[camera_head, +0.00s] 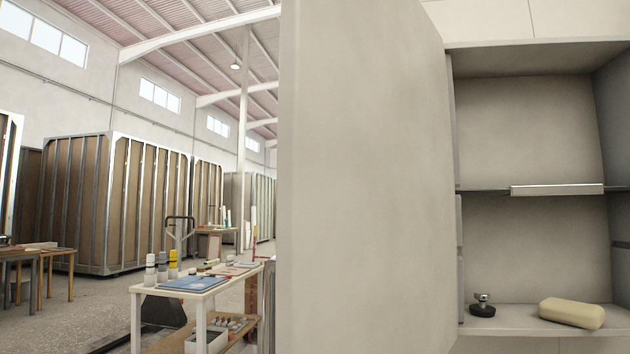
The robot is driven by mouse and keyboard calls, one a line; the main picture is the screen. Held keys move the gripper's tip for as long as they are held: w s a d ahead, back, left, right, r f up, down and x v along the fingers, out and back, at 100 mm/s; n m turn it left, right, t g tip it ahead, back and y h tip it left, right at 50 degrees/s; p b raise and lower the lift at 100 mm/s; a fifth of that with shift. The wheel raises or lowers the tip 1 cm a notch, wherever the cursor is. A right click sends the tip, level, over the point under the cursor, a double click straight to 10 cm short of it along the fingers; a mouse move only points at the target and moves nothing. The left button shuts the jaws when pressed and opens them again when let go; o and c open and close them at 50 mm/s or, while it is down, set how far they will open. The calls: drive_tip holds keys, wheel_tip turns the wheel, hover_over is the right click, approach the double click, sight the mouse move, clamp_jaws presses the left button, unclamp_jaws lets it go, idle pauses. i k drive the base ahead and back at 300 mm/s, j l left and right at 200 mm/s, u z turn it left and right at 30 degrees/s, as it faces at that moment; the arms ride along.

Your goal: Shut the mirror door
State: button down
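The mirror door (370,180) stands open in the middle of the view as a tall, plain light-grey panel. The face I see is matt; no mirror surface shows. Its right edge meets the left side of an open wall cabinet (525,120) at the right. Its left edge stands out towards me, and its bottom runs out of the picture. The cabinet's inside is in plain view. My gripper is not in view.
A glass shelf (550,189) crosses the cabinet. On the cabinet floor are a small dark object with a metal knob (482,305) and a cream soap-like bar (571,312). At left are a white worktable (200,294), wooden tables and framed pods (118,200).

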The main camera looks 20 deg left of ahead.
sight(364, 262)
drive_tip(key=i+j, duration=0.35)
drive_tip(key=j, duration=0.15)
drive_tip(key=i+j+u, duration=0.1)
drive_tip(key=i+j, duration=0.25)
drive_tip(key=j, duration=0.1)
